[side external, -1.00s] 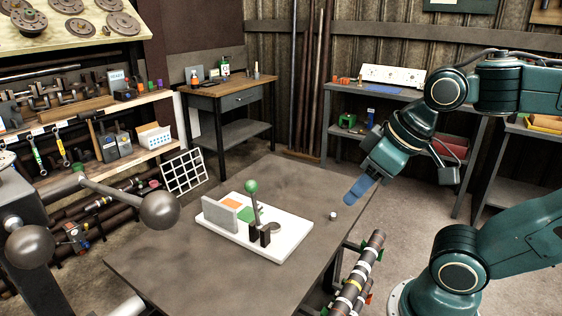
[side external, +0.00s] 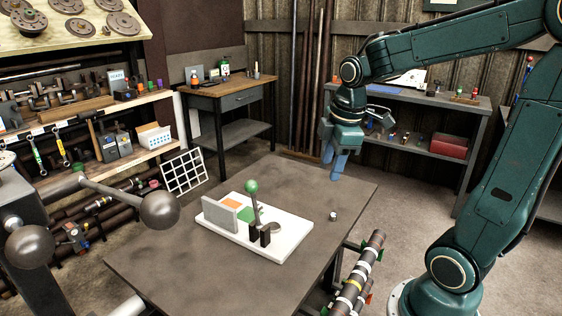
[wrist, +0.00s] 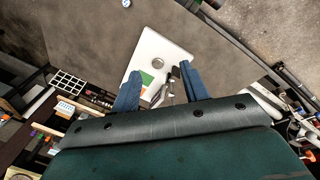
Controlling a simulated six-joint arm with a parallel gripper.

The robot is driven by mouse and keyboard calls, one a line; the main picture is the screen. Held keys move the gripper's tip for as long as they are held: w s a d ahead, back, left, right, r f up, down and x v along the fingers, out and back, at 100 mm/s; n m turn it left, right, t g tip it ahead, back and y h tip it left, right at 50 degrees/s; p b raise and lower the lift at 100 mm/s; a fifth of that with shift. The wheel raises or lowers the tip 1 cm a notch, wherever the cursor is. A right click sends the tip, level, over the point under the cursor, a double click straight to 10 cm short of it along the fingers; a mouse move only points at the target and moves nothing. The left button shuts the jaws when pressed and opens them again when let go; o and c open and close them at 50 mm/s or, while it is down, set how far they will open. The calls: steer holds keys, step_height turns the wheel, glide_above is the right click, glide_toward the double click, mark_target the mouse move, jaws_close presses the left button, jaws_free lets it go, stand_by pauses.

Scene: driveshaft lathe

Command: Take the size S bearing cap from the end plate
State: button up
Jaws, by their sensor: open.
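A small pale metallic cap-like piece (side external: 333,216) stands alone on the grey table, right of a white plate (side external: 292,228). It also shows at the top edge of the wrist view (wrist: 126,3). Its size marking cannot be read, so I cannot tell whether it is the size S bearing cap. The white plate carries a grey upright block, orange and green patches, a dark clamp and a green-knobbed lever (side external: 251,187). My gripper (side external: 336,172) points down above the table's far right part, open and empty. In the wrist view its blue fingers are apart (wrist: 160,72).
A shelf at the back right (side external: 465,100) holds a red box and small items; a white panel there is partly hidden by my arm. A rack of pipes (side external: 358,277) stands by the table's right edge. Most of the tabletop is clear.

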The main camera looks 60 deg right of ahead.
steer(key=w+d+f+n+g, duration=0.2)
steer(key=d+f+n, duration=0.5)
steer(key=d, duration=0.6)
steer(key=shift+w+f+y, duration=0.4)
steer(key=shift+w+f, duration=0.05)
steer(key=shift+f, duration=0.4)
steer(key=shift+f, duration=0.1)
glide_above(333, 214)
steer(key=shift+s+f, duration=0.2)
steer(key=shift+f, duration=4.05)
steer(key=shift+f, duration=0.1)
steer(key=shift+w+f, duration=0.15)
steer(key=shift+f, duration=2.3)
jaws_close()
